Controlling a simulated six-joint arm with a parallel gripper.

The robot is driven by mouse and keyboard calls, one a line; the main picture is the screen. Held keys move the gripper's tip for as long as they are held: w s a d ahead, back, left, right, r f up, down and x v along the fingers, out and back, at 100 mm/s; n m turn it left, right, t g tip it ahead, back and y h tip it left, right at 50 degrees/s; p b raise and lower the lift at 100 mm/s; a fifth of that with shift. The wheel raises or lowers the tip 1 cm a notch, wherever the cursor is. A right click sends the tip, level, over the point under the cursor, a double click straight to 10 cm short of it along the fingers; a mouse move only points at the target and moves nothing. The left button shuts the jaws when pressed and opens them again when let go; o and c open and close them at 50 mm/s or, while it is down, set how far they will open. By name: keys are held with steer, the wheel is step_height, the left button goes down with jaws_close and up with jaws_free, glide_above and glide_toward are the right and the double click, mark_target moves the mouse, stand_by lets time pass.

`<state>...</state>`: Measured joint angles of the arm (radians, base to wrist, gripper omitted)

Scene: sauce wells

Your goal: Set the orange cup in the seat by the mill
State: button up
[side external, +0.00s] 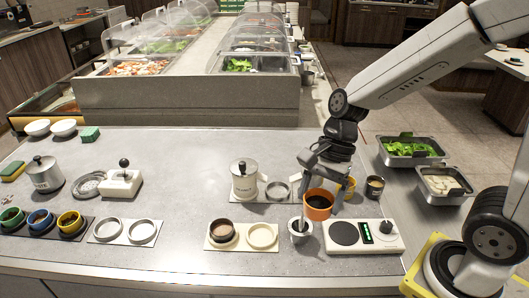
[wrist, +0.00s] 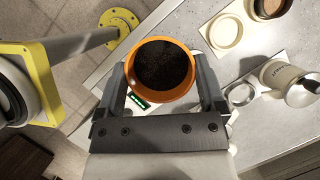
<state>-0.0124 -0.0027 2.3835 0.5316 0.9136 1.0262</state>
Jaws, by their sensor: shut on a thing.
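The orange cup (side external: 318,208), filled with something dark, is between the two fingers of my gripper (side external: 320,194), which is shut on it. In the wrist view the orange cup (wrist: 160,94) looks upright between the fingers (wrist: 162,80). It is behind the white scale's left end; I cannot tell how far above the counter.
A yellow mug (side external: 350,183) and dark tin (side external: 375,187) stand behind right. Another plate holds a brown cup (side external: 222,239) and an empty cream ring (side external: 262,245).

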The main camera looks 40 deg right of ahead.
steer(key=shift+w+d, duration=0.25)
steer(key=shift+w, duration=0.65)
steer(key=w+d+m+t, duration=0.1)
steer(key=w+d+m, duration=0.1)
steer(key=w+d, duration=0.6)
steer(key=w+d+m+t, duration=0.1)
steer(key=w+d+m, duration=0.25)
steer(key=w, duration=0.95)
step_height(320, 180, down, 11)
steer(key=n, duration=0.1)
steer(key=shift+s+d, duration=0.2)
steer(key=shift+s, duration=0.05)
steer(key=shift+f, duration=3.1)
steer(key=shift+f, duration=0.55)
steer(key=o, duration=1)
